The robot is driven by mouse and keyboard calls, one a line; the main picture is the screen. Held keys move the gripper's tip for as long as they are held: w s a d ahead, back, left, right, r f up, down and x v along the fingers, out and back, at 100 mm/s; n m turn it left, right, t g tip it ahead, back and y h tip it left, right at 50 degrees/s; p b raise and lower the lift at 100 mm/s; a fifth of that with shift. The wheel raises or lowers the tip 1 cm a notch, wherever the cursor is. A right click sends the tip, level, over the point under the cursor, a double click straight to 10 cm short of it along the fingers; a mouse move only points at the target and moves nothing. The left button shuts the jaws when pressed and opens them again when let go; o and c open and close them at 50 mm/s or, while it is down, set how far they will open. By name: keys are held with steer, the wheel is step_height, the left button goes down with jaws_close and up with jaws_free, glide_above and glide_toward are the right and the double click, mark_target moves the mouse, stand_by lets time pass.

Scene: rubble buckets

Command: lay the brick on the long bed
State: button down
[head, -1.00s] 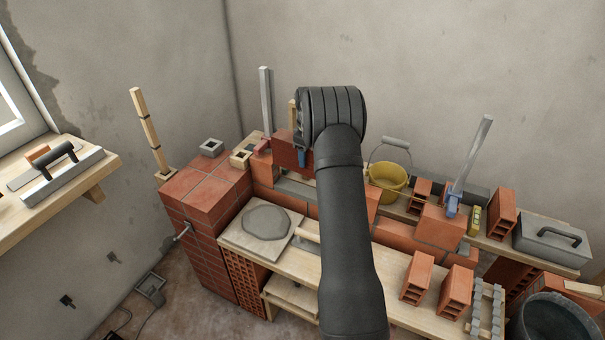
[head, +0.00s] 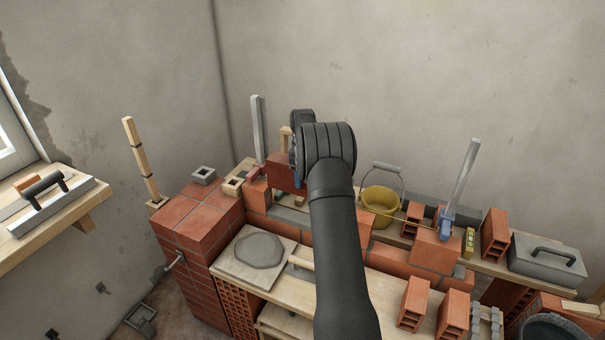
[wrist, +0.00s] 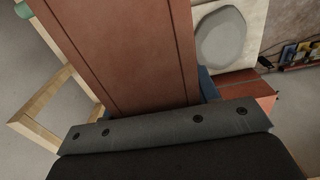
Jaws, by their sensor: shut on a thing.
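My gripper (head: 299,178) is shut on a red brick (head: 281,171), behind the black wrist of my arm. The brick also fills the upper middle of the wrist view (wrist: 130,50), with a blue finger (wrist: 208,86) at its right edge. In the head view the brick appears above the left part of the low brick wall. A grey mortar strip, seemingly the long bed (head: 289,214), shows on the wall below it, partly hidden by my arm. I cannot tell the exact gap between brick and bed.
A post in a red clamp (head: 257,140) stands just left of the brick; a post in a blue clamp (head: 460,190) stands right. A yellow bucket (head: 380,203) is behind the wall. A mortar board (head: 233,271) and loose bricks (head: 413,303) lie in front.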

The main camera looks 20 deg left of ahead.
step_height(320, 180, down, 12)
steer(key=shift+r, duration=0.2)
stand_by(0.7)
steer(key=shift+f, duration=1)
stand_by(1.4)
steer(key=c, duration=0.7)
jaws_free()
steer(key=shift+o, duration=1.3)
steer(key=shift+s+f, duration=0.1)
step_height(320, 180, up, 18)
steer(key=shift+f, duration=0.2)
